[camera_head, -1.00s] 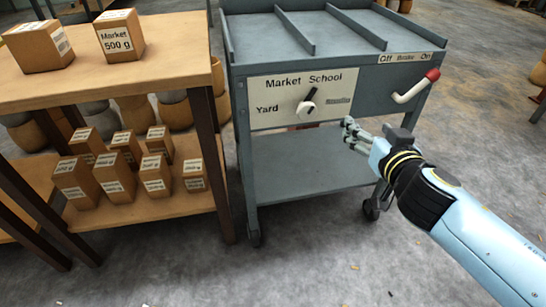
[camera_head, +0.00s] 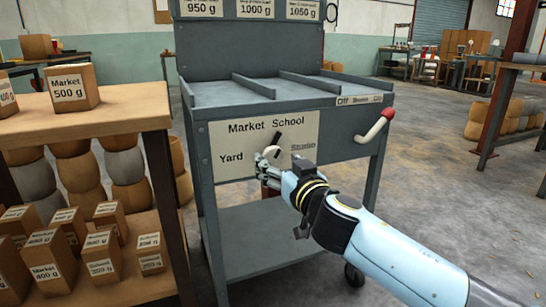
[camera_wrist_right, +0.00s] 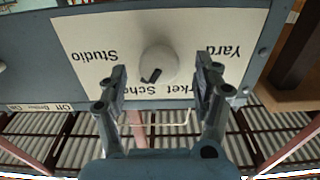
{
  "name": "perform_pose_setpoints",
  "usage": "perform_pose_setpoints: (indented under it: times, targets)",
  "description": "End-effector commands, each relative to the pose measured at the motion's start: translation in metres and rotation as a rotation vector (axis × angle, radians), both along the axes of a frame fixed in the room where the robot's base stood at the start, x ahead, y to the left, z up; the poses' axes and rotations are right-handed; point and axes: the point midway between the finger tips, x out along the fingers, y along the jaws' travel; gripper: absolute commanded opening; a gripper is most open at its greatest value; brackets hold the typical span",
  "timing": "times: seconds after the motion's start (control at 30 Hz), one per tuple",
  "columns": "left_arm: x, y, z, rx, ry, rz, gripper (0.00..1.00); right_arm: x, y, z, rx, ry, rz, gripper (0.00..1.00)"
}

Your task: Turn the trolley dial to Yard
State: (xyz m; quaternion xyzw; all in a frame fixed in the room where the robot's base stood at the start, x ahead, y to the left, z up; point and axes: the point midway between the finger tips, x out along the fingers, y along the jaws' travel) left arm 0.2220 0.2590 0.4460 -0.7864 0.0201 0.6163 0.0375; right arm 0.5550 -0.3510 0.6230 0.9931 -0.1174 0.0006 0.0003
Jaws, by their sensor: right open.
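The trolley (camera_head: 222,195) is grey metal with a white dial plate (camera_head: 230,135) on its front. The plate reads Yard at left, Market and School along the top, and Studio at right. The pale round dial (camera_head: 272,153) has a black pointer slanting up and right toward School. In the right wrist view the plate is upside down, and the dial (camera_wrist_right: 158,64) shows between the fingers. My right gripper (camera_head: 268,172) is open in front of the dial's lower part; it also shows in the wrist view (camera_wrist_right: 160,78). I cannot tell whether it touches. My left gripper is out of view.
A red-tipped brake lever (camera_head: 375,128) sticks out right of the plate. A wooden table (camera_head: 120,118) with labelled boxes stands close at left, with more boxes on its lower shelf. Drums (camera_head: 80,178) stand behind it. The floor (camera_head: 450,190) at right is open.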

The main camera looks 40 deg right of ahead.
Motion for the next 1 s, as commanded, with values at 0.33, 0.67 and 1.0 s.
perform_pose_setpoints:
  times: [0.33, 0.67, 1.0]
  targets:
    - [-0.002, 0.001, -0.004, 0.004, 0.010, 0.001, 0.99, 0.034, -0.009, -0.001, 0.001, 0.001, 0.000, 0.67]
    - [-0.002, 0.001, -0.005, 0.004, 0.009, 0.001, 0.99, 0.035, -0.009, -0.001, 0.000, 0.002, 0.000, 0.56]
    - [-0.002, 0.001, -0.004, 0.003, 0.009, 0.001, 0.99, 0.034, -0.008, -0.001, 0.001, 0.002, 0.000, 0.11]
